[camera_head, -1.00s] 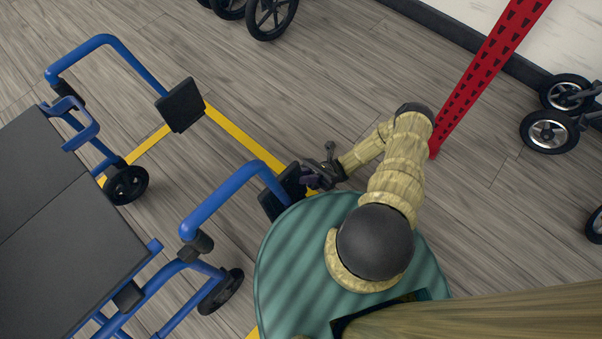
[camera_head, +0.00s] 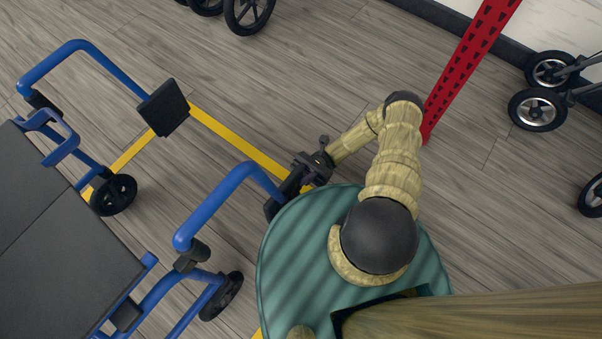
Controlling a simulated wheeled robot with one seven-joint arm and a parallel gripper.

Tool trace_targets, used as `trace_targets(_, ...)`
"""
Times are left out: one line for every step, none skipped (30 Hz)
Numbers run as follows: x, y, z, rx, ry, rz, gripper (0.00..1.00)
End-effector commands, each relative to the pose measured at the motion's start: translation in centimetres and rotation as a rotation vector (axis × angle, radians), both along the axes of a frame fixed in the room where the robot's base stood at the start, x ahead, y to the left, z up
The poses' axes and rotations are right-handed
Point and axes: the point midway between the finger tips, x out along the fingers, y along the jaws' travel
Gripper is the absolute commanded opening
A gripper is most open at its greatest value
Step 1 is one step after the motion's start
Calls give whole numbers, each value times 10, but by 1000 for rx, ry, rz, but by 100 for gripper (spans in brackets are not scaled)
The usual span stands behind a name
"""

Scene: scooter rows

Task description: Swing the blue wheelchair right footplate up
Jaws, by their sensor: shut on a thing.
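The blue wheelchair (camera_head: 207,211) stands at the left, its two blue leg tubes reaching toward the upper right. Its right footplate (camera_head: 283,196), a black plate, is at the end of the nearer tube. It appears as a narrow slanted strip, partly hidden by my round green base and my gripper. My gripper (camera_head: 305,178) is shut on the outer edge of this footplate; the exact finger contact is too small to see. The other footplate (camera_head: 165,108), black and square, is at the end of the farther tube, apart from my gripper.
Yellow floor lines (camera_head: 237,138) run beneath the footplates. A red perforated post (camera_head: 465,70) stands close to the right of my arm. Black wheels (camera_head: 249,12) are at the top, and other wheeled frames (camera_head: 537,109) at the right. Wooden floor between is clear.

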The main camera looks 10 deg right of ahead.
Motion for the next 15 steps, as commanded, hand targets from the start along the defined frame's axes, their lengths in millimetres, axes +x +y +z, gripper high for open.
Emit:
trace_targets(-1, 0, -3, -6, -4, 1, 0)
trace_targets(-1, 0, -3, -6, -4, 1, 0)
trace_targets(-1, 0, -3, -6, -4, 1, 0)
trace_targets(-1, 0, -3, -6, -4, 1, 22)
trace_targets(-1, 0, -3, -6, -4, 1, 28)
trace_targets(-1, -1, -2, -4, -4, 0, 36)
trace_targets(-1, -1, -2, -4, -4, 0, 40)
trace_targets(-1, -1, -2, -3, -4, 0, 40)
trace_targets(-1, -1, -2, -4, -3, 0, 40)
trace_targets(-1, -1, -2, -3, -2, 0, 40)
trace_targets(-1, -1, -2, -3, -2, 0, 40)
trace_targets(-1, -1, -1, -3, -2, 0, 40)
trace_targets(-1, -1, -1, -2, -2, 0, 40)
trace_targets(0, -1, -1, -2, -2, 0, 40)
trace_targets(0, -1, -1, -2, -2, 0, 40)
